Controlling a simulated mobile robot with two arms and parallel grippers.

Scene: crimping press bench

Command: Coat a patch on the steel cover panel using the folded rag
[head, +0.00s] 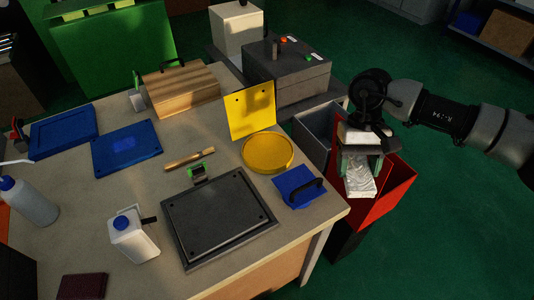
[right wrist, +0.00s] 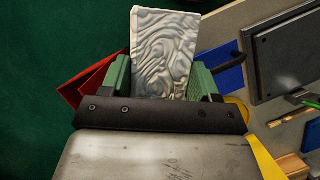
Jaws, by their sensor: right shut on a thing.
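The folded rag (head: 360,183) is a pale grey, wavy-patterned pad. My right gripper (head: 359,160) is shut on it, with green fingers on both sides, and holds it over the red bin beside the bench. In the right wrist view the rag (right wrist: 165,50) sticks out past the fingers. The steel cover panel looks to be the dark grey plate (head: 218,215) with corner holes, lying flat on a dark base on the bench, left of the gripper; its edge shows in the right wrist view (right wrist: 288,50). My left gripper is not in view.
The red bin (head: 397,185) and a grey bin (head: 313,130) stand off the bench's right edge. Around the panel are a blue block with a dark handle (head: 293,188), a yellow disc (head: 267,152), a wooden-handled brush (head: 182,161) and a white jug (head: 131,238).

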